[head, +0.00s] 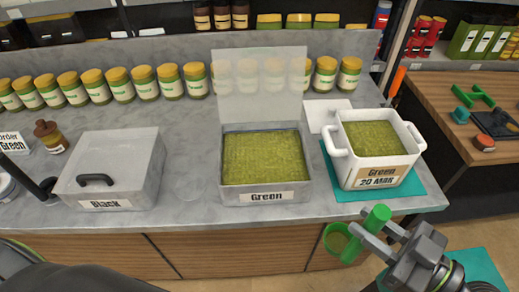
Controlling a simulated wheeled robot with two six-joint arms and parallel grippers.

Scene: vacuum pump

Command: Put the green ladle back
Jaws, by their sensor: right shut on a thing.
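My right gripper (374,238) is shut on the green ladle (377,218) in front of the counter's front edge at the lower right. The ladle's green handle stands up between the fingers, and its round green cup (338,240) hangs to the left. Something yellowish shows inside the cup. The metal bin labelled Green (265,197) stands open on the counter, full of green grains, with its clear lid (260,85) raised. The white two-handled pot labelled Green 20 MAR (375,172) also holds green grains. My left gripper is not in view.
The pot stands on a teal mat (338,188) on the grey counter (205,180). A closed bin labelled Black (112,170) is at the left. Several yellow-lidded jars (145,82) line the back. A wooden table (450,105) is at the right.

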